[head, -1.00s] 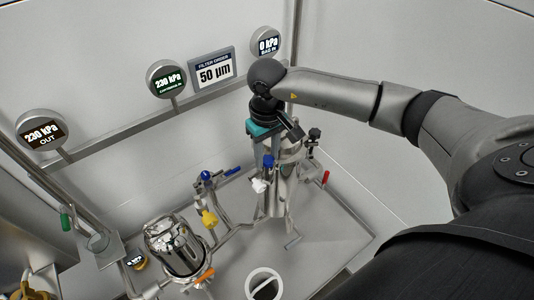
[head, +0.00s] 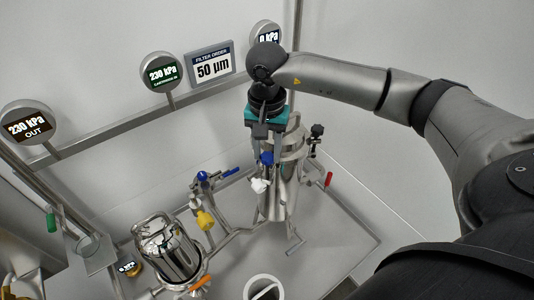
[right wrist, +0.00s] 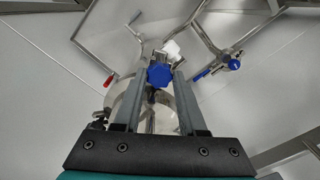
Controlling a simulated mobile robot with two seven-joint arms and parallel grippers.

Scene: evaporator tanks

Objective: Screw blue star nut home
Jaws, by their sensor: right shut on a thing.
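The blue star nut (head: 267,158) is on the upper front of the upright steel housing (head: 291,190). It also shows in the right wrist view, between the fingertips (right wrist: 160,75). My right gripper (head: 266,153) points down at the housing with its fingers on either side of the nut. It is shut on the nut. How far the nut is threaded on cannot be told. My left gripper is in neither view.
A white handle (head: 259,185) sits just below the nut. A red-handled valve (head: 327,179) is to the right, and blue (head: 203,176) and yellow (head: 206,219) handles are to the left. A shiny steel vessel (head: 168,251) stands at lower left. Gauges line the wall rail.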

